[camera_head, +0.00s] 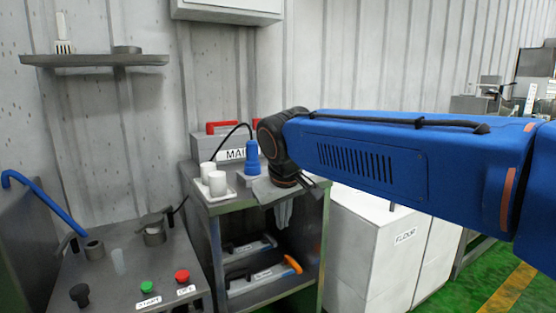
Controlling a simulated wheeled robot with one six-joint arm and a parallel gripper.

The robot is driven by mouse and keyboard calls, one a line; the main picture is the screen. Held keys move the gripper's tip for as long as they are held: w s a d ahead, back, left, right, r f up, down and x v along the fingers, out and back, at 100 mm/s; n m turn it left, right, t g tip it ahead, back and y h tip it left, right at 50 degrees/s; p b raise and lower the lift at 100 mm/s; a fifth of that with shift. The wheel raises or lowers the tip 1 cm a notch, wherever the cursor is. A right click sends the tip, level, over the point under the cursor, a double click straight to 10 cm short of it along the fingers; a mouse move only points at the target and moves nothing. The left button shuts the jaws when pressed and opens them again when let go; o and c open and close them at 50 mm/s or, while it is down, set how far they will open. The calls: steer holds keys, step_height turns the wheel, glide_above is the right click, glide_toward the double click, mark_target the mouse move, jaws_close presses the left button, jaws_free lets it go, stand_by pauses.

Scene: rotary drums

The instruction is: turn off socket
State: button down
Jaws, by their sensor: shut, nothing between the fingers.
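A blue plug (253,157) with a black cable stands upright on a grey socket block (249,181) on top of a metal cabinet. I cannot make out a switch on the socket. My blue arm reaches in from the right, and its black wrist is just right of the plug. My gripper (314,183) is a small dark shape beyond the wrist, to the right of the socket. It is shut and empty, and partly hidden by the wrist. No contact with the socket shows.
A box labelled "MAI…" (221,146) with red handles stands behind the plug. White cups (217,183) on a tray are left of it.

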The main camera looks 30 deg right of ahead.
steer(key=w+d+r+h, duration=0.1)
steer(key=w+r, duration=0.6)
steer(key=w, duration=0.3)
steer(key=w+d+r+m+h, duration=0.1)
steer(key=w+d+r+h, duration=0.1)
steer(key=w+r, duration=0.6)
steer(key=shift+w+d, duration=0.3)
steer(key=shift+w, duration=0.7)
steer(key=shift+d+f, duration=0.1)
steer(key=x, duration=0.9)
steer(key=shift+d, duration=0.1)
steer(key=d, duration=0.3)
steer(key=shift+w+f, duration=0.15)
steer(key=shift+f, duration=0.05)
steer(key=shift+d, duration=0.65)
steer(key=shift+d, duration=0.15)
